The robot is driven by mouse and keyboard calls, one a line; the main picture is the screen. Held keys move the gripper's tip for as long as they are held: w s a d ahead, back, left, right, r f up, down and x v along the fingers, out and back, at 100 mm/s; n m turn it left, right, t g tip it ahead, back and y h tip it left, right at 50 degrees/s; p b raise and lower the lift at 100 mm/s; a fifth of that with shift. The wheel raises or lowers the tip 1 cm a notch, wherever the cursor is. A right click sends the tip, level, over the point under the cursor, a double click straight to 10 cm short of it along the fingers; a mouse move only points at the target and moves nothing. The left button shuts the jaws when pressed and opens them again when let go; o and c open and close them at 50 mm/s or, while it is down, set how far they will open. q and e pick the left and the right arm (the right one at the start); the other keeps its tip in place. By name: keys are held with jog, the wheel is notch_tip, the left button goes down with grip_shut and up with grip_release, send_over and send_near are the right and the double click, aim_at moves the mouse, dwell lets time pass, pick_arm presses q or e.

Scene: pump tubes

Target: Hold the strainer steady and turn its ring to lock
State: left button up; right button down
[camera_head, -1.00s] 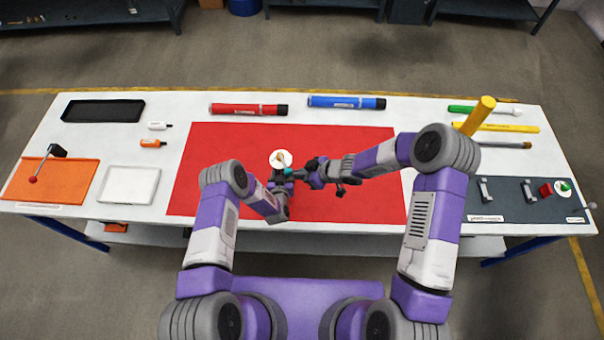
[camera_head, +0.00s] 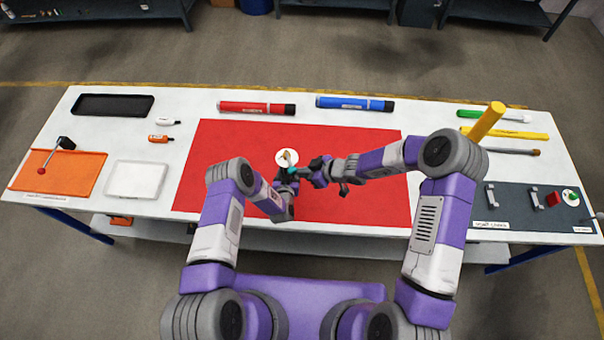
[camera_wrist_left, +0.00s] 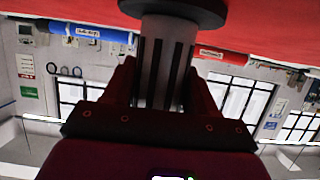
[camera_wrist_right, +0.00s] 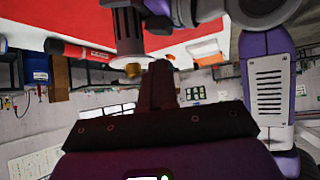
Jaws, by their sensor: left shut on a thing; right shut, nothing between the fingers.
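The strainer (camera_wrist_left: 162,65) is a grey cylinder with dark upright slots and a dark flange at one end. My left gripper (camera_wrist_left: 160,92) is shut around its slotted body, with a finger on each side. The strainer also shows in the right wrist view (camera_wrist_right: 128,32), with a brass-coloured tip. In the head view, a pale round part (camera_head: 286,157) with a brass piece shows just beyond the grippers. My right gripper (camera_wrist_right: 160,72) is shut and empty, its fingertips close beside the strainer's brass-tipped end. I cannot make out the ring clearly, nor whether the right fingers touch anything.
The red mat (camera_head: 350,195) lies mid-bench. Red (camera_head: 250,107) and blue (camera_head: 350,103) tubes lie behind it. An orange mat (camera_head: 62,178) and white tray (camera_head: 138,180) are at left. A dark board (camera_head: 510,210) with brackets and an upright yellow post (camera_head: 488,122) are at right.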

pick_arm(q)
jog(key=shift+s+d+f, duration=0.1)
jog(key=shift+s, duration=0.05)
pick_arm(e)
jog(key=s+d+r, duration=0.5)
jog(key=d+r, duration=0.1)
jog(key=d, duration=0.4)
jog(key=shift+d, duration=0.2)
jog(key=shift+s+f, duration=0.1)
pick_arm(q)
jog(key=o, duration=1.3)
pick_arm(e)
jog(key=shift+a, duration=0.1)
